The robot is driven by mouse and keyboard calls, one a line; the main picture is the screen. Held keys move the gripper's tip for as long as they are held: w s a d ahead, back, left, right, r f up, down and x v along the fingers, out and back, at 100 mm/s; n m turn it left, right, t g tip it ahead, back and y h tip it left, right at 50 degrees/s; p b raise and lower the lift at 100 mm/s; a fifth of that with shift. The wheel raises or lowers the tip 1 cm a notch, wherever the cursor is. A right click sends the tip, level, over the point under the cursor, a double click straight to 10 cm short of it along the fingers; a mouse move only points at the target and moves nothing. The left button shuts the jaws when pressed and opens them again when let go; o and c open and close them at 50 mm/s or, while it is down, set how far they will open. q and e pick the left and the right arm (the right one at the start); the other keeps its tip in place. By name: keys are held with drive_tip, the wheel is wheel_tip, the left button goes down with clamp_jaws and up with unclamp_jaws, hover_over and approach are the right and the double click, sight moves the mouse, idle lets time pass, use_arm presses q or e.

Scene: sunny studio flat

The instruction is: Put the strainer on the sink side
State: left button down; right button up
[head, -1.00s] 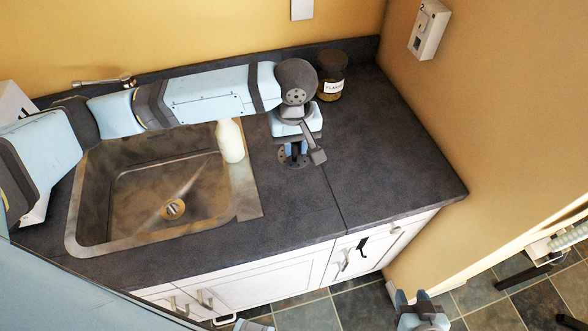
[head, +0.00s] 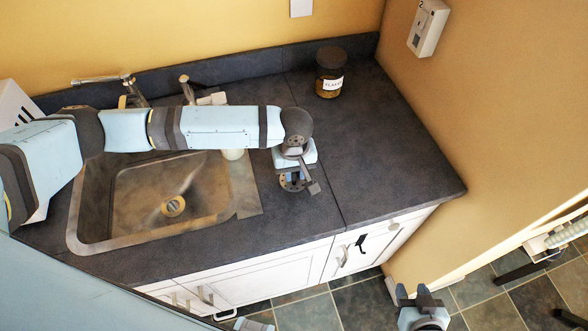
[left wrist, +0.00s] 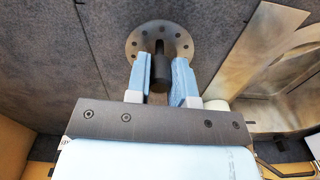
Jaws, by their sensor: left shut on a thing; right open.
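The strainer, a dark round disc with a ring of holes and a central knob (left wrist: 161,64), is between the fingers of my left gripper (left wrist: 162,82). In the head view the strainer (head: 291,185) is over the dark worktop just right of the sink (head: 247,200). My left gripper (head: 293,172) is shut on the knob from above. I cannot tell whether the disc touches the worktop. My right gripper (head: 422,297) is open and empty, low in front of the cabinets, over the floor.
A labelled jar (head: 330,80) stands at the back of the worktop (head: 385,155). A pale bottle (head: 233,155) by the sink's right rim is mostly hidden by my left arm. The tap (head: 133,90) is behind the sink. The worktop's right part is clear.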

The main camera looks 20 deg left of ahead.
use_arm(q)
drive_tip(key=c, duration=1)
unclamp_jaws()
drive_tip(key=shift+f, duration=0.1)
wheel_tip(320, 180, up, 12)
drive_tip(key=b, duration=0.1)
